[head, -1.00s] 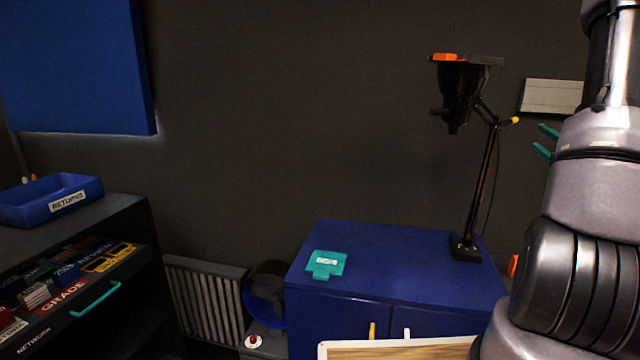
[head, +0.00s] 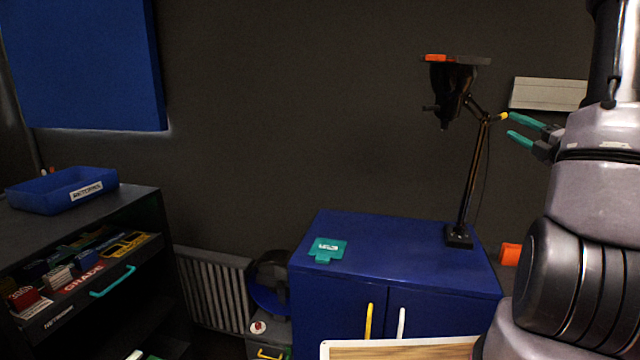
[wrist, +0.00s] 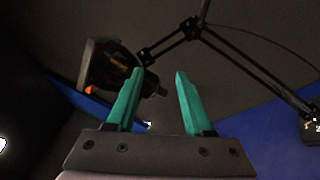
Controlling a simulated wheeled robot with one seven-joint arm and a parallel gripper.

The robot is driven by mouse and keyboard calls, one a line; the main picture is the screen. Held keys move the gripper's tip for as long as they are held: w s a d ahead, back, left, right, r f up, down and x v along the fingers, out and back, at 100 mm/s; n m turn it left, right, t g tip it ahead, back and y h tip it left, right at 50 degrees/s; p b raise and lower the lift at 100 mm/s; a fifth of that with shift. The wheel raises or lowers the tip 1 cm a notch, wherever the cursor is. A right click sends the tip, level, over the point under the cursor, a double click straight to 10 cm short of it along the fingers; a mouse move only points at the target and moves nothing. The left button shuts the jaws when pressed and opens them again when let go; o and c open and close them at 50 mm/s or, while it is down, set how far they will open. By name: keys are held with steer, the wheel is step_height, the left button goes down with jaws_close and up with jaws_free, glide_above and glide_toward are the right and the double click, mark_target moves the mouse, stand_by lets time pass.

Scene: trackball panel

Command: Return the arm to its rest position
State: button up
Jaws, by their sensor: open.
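My gripper (head: 516,128) shows at the right of the head view, its two teal fingers sticking out to the left from behind my grey arm. In the wrist view the fingers of my gripper (wrist: 156,95) stand apart with nothing between them. The gripper is open and empty, up in the air. In the head view it is close to the lamp's yellow-tipped joint; I cannot tell the gap in depth. The black desk lamp (head: 453,92) stands on the blue cabinet, and its head also shows behind the fingers in the wrist view (wrist: 108,68).
The blue cabinet (head: 400,262) carries a teal tag (head: 327,248). A dark shelf unit (head: 140,215) with a blue tray (head: 60,192) and an open drawer stands at the left. A radiator (head: 215,288) is between them. A wooden-topped board (head: 400,350) shows at the bottom.

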steer(key=s+a+r+n+g+y, duration=0.2)
steer(key=a+n+g+y, duration=0.2)
steer(key=a+n, duration=0.45)
steer(key=s+a+r+n+g+y, duration=0.2)
steer(key=s+a+n+g+y, duration=0.25)
steer(key=a, duration=0.65)
steer(key=s+a+f+n+g+h, duration=0.25)
steer(key=s+a+n+g, duration=0.55)
steer(key=n, duration=0.6)
steer(key=s+d+r+n+t+h, duration=0.1)
steer(key=s+n+t+h, duration=0.1)
steer(key=n, duration=0.6)
steer(key=s+d+r+n+t+h, duration=0.2)
steer(key=s+n+h, duration=0.2)
steer(key=n+h, duration=0.3)
steer(key=shift+s+d+r+n+h, duration=0.15)
steer(key=shift+d+r+n+h, duration=0.15)
steer(key=shift+n, duration=0.2)
steer(key=shift+o, duration=0.3)
steer(key=shift+f, duration=0.1)
